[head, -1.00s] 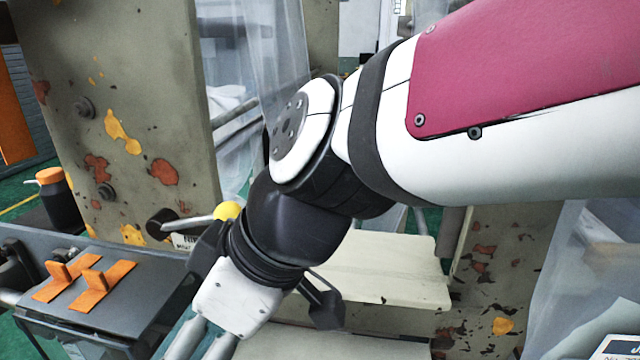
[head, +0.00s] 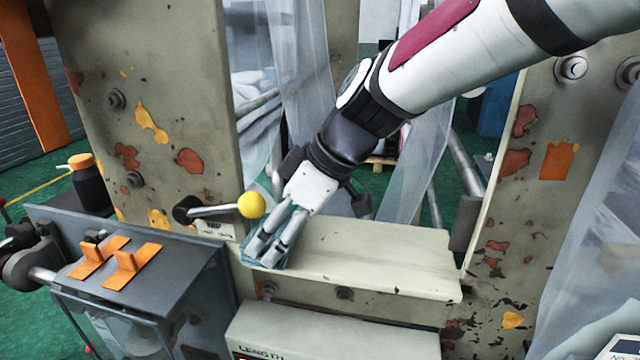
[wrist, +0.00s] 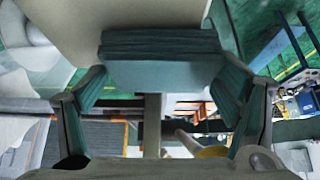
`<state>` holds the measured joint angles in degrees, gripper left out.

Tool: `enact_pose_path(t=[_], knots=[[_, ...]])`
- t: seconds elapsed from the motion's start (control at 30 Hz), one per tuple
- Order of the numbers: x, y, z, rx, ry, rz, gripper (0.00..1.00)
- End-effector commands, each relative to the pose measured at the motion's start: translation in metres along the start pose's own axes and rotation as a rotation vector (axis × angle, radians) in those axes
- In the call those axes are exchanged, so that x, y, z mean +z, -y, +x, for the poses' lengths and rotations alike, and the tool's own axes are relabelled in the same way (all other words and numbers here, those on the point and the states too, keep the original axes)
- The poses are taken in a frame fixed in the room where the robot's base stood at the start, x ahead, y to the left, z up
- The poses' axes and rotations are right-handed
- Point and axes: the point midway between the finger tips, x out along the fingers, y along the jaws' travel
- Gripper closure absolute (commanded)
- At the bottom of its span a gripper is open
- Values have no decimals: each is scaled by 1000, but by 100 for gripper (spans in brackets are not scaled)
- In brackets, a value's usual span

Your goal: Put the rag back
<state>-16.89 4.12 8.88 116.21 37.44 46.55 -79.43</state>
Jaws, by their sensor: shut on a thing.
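The rag (head: 280,262) is a blue-grey folded cloth at the left end of the cream ledge (head: 380,262) in the head view. My gripper (head: 266,245) points down and left and is shut on the rag, with its fingers covering much of it. In the wrist view the rag (wrist: 160,60) is a teal folded stack spanning the gap between the fingertips of my gripper (wrist: 160,85). The rag is at or just over the ledge's top; I cannot tell whether it touches it.
A lever with a yellow knob (head: 251,205) sticks out close left of my gripper. Left of it is a dark box with orange clips (head: 132,266). Chipped upright plates (head: 150,90) stand on both sides, and clear film (head: 300,70) hangs behind. The ledge is bare to the right.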

Motion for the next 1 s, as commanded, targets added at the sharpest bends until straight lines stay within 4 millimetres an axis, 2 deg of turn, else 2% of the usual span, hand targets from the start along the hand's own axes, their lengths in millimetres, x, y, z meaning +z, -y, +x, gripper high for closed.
enact_pose_path(t=[0.2, 0.53, 0.57, 0.63, 1.0], knots=[[0, -35, 0, 1, 0, 4, 40], [4, -33, 5, 1, 1, 1, 39], [4, -33, 6, 1, 1, 1, 15], [4, -33, 6, 1, 1, 1, 0], [4, -33, 4, 1, 0, 1, 0]])
